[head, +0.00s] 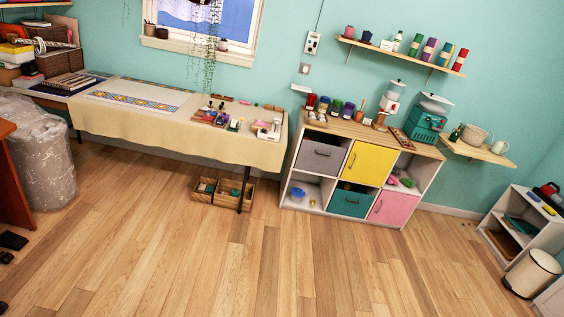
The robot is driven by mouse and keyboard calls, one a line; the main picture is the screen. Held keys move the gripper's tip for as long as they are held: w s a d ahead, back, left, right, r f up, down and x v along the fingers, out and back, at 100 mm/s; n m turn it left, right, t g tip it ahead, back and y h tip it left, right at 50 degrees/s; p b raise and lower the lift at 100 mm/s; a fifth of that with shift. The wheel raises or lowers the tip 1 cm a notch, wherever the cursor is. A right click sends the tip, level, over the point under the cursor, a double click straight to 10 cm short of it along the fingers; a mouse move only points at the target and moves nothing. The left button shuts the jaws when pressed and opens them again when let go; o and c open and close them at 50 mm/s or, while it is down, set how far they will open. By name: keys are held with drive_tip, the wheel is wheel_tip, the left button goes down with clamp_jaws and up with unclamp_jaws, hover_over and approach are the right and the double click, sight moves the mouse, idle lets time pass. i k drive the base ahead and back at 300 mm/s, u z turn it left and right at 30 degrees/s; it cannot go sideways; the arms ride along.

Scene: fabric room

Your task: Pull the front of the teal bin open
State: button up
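The teal bin (350,202) sits in the bottom middle compartment of a white cube shelf (300,206) against the back wall. Its front has a small dark handle mark, and a dark gap shows above the front. I cannot tell from here how far its front stands out. A grey bin (320,156) is up and to the left of it, a yellow door (370,163) is directly above, and a pink door (393,208) is to its right. My gripper is not in view.
Wide wooden floor (260,270) lies clear before the shelf. A cloth-covered table (180,132) stands left, with wooden crates (222,192) beneath. A grey bin with a liner (40,160) is far left. A low white shelf (515,225) and a cream bin (532,273) stand right.

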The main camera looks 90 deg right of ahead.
sight(347, 192)
drive_tip(key=u, duration=0.1)
drive_tip(key=i, duration=0.1)
drive_tip(key=z, duration=3.2)
drive_tip(key=k, duration=0.9)
drive_tip(key=z, duration=0.2)
drive_tip(key=i, duration=0.9)
drive_tip(key=u, duration=0.1)
